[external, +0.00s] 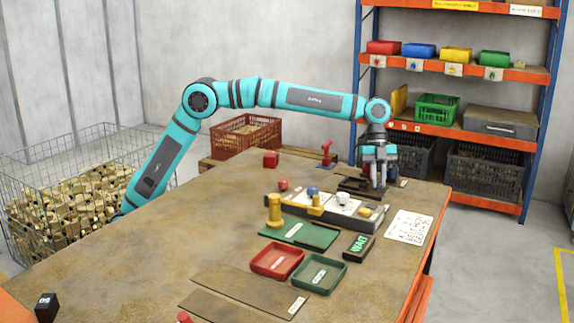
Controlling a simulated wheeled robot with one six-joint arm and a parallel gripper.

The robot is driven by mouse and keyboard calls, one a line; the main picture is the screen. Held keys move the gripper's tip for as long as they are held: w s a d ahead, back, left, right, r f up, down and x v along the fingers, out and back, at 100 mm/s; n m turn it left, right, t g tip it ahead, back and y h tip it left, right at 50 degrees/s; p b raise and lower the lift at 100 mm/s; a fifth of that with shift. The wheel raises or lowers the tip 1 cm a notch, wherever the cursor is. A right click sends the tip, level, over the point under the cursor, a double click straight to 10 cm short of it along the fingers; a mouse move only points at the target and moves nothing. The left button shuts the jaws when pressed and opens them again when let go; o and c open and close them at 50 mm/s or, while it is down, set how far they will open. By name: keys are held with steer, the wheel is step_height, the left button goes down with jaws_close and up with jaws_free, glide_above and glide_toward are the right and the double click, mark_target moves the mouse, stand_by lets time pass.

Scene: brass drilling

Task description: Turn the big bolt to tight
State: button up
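My gripper (379,183) points down at the far right part of the workbench, over or beside a dark fixture (355,188). Its fingertips are small here, and I cannot tell whether they are open or shut or touch anything. I cannot make out the big bolt for sure; it may be hidden by my gripper. A grey block fixture (300,210) in front of my gripper carries a blue knob (312,191), a white knob (343,198) and white labels. A brass post (275,212) stands at its left end, by a green mat (298,232).
A red tray (277,262), a green tray (319,274) and a dark sign with green letters (358,246) lie nearer the front. A paper sheet (409,227) lies at right. A red clamp-like tool (326,154) stands at the back.

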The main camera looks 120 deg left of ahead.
steer(key=shift+o, duration=1.1)
steer(key=shift+f, duration=0.3)
steer(key=shift+r, duration=0.1)
steer(key=shift+r, duration=0.1)
steer(key=v, duration=1.7)
steer(key=shift+w+r, duration=0.1)
